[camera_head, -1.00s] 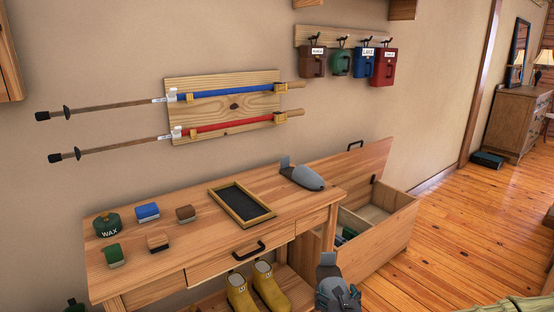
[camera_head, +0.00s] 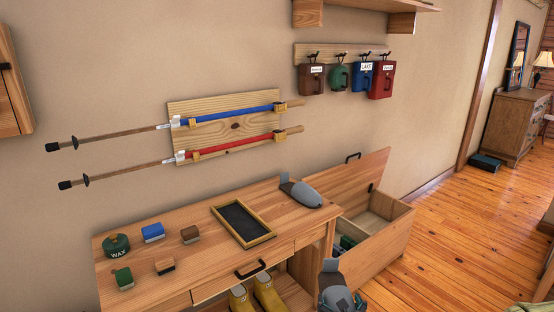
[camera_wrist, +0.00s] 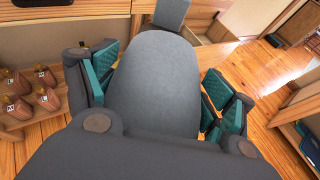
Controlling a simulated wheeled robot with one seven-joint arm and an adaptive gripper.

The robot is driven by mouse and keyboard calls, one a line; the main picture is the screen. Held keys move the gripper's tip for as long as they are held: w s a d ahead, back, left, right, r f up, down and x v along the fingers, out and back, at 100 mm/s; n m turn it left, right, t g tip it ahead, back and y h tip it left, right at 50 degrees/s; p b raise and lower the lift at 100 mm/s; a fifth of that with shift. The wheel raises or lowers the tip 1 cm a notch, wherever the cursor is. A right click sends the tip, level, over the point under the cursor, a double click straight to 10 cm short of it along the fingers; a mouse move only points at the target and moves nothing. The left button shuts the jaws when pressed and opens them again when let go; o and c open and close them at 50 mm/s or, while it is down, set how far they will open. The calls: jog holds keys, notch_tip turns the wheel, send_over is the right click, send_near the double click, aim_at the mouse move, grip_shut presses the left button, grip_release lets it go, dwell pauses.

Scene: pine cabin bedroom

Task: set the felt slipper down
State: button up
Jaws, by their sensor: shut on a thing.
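A grey felt slipper (camera_wrist: 155,75) fills the middle of the wrist view, between the teal-padded fingers of my gripper (camera_wrist: 158,98), which is shut on it. Its upright back flap (camera_wrist: 171,14) points away from the wrist. In the head view my gripper (camera_head: 341,301) is at the bottom edge, and the held slipper (camera_head: 331,278) shows above it, in front of the bench's right end. A matching grey slipper (camera_head: 306,195) lies on the right end of the wooden bench top (camera_head: 205,260). What lies directly under the held slipper is hidden.
A black-panelled framed tray (camera_head: 243,224) lies beside the resting slipper. A wax tin (camera_head: 117,246) and several small blocks occupy the bench's left. An open-lidded wooden chest (camera_head: 385,240) stands right of the bench. Yellow boots (camera_head: 267,294) stand below.

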jog(key=s+f, duration=0.5)
jog(key=f, duration=0.1)
dwell(0.5)
